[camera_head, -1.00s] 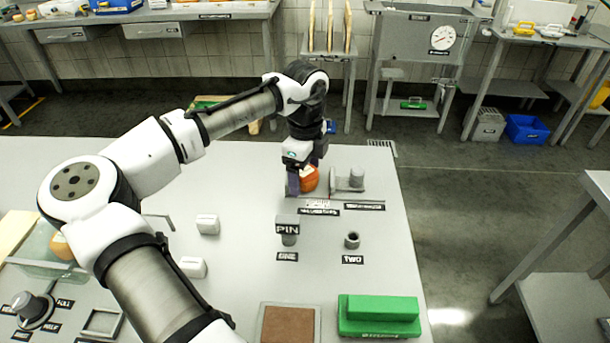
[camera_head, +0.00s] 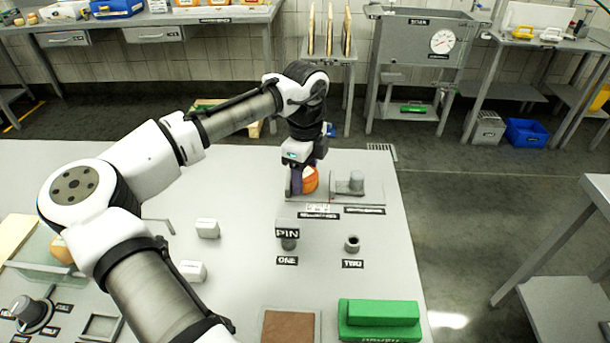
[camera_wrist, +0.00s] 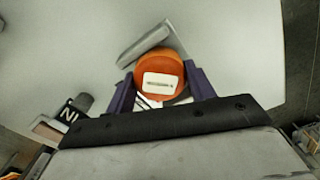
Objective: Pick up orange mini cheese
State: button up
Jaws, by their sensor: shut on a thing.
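The orange mini cheese (camera_head: 310,180) is a small round wheel with a white label on its top. It is between the dark fingers of my gripper (camera_head: 303,186), at the far part of the table. In the wrist view the cheese (camera_wrist: 159,67) sits between the two purple finger pads of my gripper (camera_wrist: 160,92), which are closed on its sides. The arm hides part of the cheese in the head view. I cannot tell whether the cheese touches the plate below it.
A grey plate with a cylindrical block (camera_head: 356,182) is right of the cheese. The PIN post (camera_head: 288,236) and socket TWO (camera_head: 352,243) stand nearer. White blocks (camera_head: 207,228), a brown pad (camera_head: 288,326) and a green block (camera_head: 380,313) lie on the table (camera_head: 245,265).

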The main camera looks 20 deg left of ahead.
aim_at(305, 172)
notch_tip(305, 172, up, 19)
jog(key=shift+r, duration=0.2)
jog(key=shift+a, duration=0.1)
